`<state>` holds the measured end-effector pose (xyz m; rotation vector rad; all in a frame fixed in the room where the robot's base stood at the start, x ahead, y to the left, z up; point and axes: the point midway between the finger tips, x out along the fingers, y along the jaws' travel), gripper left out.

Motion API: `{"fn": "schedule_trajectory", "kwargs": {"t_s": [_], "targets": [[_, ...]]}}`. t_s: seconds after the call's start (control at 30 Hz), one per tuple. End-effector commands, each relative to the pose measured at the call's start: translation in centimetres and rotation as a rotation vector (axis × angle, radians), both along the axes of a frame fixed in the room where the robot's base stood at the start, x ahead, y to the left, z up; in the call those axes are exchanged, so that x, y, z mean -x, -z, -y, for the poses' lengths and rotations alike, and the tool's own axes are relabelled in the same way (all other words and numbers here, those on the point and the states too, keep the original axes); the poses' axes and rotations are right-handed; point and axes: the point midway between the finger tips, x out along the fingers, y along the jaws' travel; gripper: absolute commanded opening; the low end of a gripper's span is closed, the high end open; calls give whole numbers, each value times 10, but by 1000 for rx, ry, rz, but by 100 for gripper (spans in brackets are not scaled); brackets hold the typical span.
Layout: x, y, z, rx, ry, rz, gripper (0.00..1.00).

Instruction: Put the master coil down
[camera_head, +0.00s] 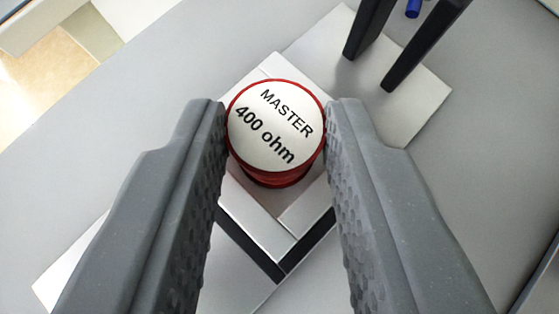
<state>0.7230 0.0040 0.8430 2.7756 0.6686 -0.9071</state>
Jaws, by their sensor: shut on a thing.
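The master coil (275,127) is a red cylinder with a white top marked "MASTER 400 ohm". It shows in the middle of the head camera view. My gripper (276,130) is shut on it, with one dark grey finger on its left side and one on its right. Below the coil is a pale metal fixture (264,222) with a V-shaped edge and black strips. The coil's underside is hidden, so I cannot tell whether it touches the fixture.
Two black prongs (392,47) and a small blue part (413,8) stand at the upper right, over a pale plate (413,112). The grey surface (175,62) at the upper left is clear.

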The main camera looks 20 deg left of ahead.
Motion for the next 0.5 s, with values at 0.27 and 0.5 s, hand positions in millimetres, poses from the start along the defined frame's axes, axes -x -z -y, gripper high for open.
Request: {"fn": "schedule_trajectory", "kwargs": {"t_s": [0.27,0.5], "targets": [[0,0,0,1,1,0,1],[0,0,1,1,1,0,49]]}}
